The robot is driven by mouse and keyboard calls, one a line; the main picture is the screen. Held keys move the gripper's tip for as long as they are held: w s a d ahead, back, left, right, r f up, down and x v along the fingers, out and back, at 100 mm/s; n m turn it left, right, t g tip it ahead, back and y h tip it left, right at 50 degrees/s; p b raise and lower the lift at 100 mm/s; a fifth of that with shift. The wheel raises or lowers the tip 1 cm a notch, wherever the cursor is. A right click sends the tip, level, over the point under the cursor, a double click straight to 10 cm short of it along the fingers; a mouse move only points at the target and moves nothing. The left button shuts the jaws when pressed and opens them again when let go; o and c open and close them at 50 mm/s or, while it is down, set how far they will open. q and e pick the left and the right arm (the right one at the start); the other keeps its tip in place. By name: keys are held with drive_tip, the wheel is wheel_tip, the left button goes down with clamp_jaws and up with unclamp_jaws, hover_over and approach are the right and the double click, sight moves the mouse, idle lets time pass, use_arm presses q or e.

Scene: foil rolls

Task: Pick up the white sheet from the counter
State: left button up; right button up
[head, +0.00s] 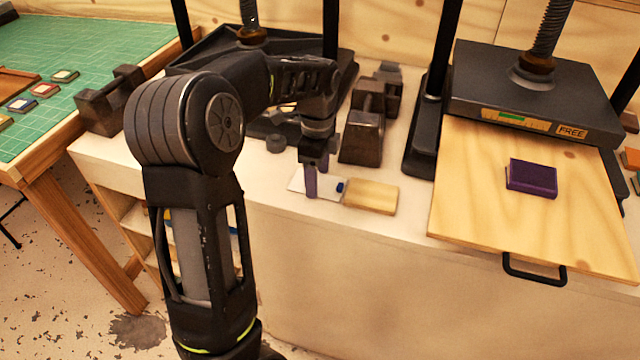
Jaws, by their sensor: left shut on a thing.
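The white sheet (298,184) is at the front edge of the pale counter (270,202), beside a small wooden block. A small blue patch shows at its right end. My left gripper (311,190) points down over the sheet, with its fingers closed on it and covering its middle. I cannot tell whether the sheet is lifted clear of the counter. My right gripper is not in view.
The wooden block (371,196) lies right of the sheet. Dark weights (362,137) stand behind it. A press (530,85) at right has a pull-out board (470,200) with a purple block (532,177). A green-topped table (90,40) stands at left.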

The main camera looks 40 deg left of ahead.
use_arm(q)
drive_tip(key=c, duration=0.4)
wheel_tip(320, 180, up, 10)
idle(0.6)
idle(0.4)
